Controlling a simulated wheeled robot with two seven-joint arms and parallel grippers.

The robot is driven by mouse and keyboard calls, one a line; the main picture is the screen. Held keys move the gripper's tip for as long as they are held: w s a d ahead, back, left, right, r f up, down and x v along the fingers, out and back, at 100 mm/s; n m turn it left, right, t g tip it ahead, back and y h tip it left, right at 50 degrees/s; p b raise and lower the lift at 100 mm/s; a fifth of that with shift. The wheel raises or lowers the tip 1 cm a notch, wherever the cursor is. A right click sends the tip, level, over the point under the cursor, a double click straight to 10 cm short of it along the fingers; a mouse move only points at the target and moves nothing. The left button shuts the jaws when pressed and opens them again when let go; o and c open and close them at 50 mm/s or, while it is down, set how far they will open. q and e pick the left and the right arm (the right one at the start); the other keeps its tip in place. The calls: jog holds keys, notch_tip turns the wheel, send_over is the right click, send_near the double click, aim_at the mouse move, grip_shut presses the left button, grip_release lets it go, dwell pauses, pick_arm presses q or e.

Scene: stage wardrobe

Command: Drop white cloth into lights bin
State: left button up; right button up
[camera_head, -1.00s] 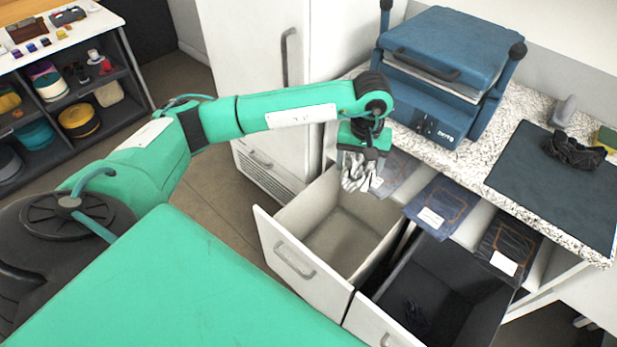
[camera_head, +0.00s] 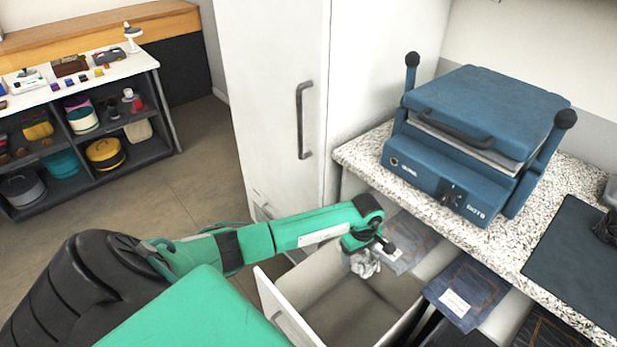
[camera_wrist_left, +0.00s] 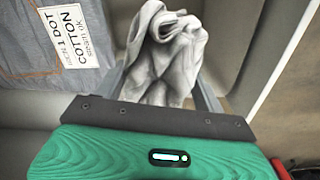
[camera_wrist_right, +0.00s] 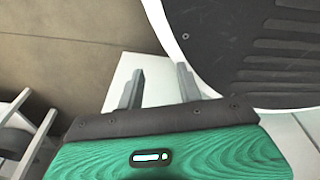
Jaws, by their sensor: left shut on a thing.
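The white cloth (camera_head: 364,264) hangs crumpled from my left gripper (camera_head: 360,252), over the open white-walled bin (camera_head: 277,302) below the counter. In the left wrist view, the greyish-white cloth (camera_wrist_left: 172,62) is bunched between the two fingers, which are shut on it. The cloth is near the bin's counter side, close to a grey-blue hanging cloth (camera_wrist_left: 62,45) with a label reading "1 DOT COTTON steam ok". No bin label is readable. My right gripper (camera_wrist_right: 159,80) shows only in the right wrist view; its fingers are apart and empty.
A blue press (camera_head: 470,140) stands on the speckled counter (camera_head: 375,160). A dark blue labelled cloth (camera_head: 465,290) hangs at the counter's front edge. A tall white cabinet (camera_head: 275,95) stands behind my left arm. A shelf unit (camera_head: 165,115) is at the far left.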

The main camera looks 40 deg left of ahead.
pick_arm(q)
notch_tip(320, 180, down, 2)
jog(key=shift+f+b, duration=0.2)
jog(key=shift+b, duration=0.2)
jog(key=shift+f, duration=0.4)
pick_arm(e)
jog(key=shift+w+a+r, duration=0.25)
jog(key=shift+w+r, duration=0.15)
jog(key=shift+w, duration=0.3)
jog(key=shift+w+a+r, duration=0.2)
jog(key=shift+w+r, duration=0.25)
jog(key=shift+w, duration=0.25)
jog(key=shift+w+a+r, duration=0.25)
jog(key=shift+w+r, duration=0.15)
jog(key=shift+w, duration=0.3)
pick_arm(q)
jog(key=o, duration=1)
notch_tip(320, 180, up, 14)
jog(key=shift+f+b, duration=0.1)
jog(key=shift+b, duration=0.5)
pick_arm(e)
jog(key=shift+w+a+r, duration=0.25)
jog(key=shift+w+r, duration=0.6)
jog(key=shift+w, duration=0.05)
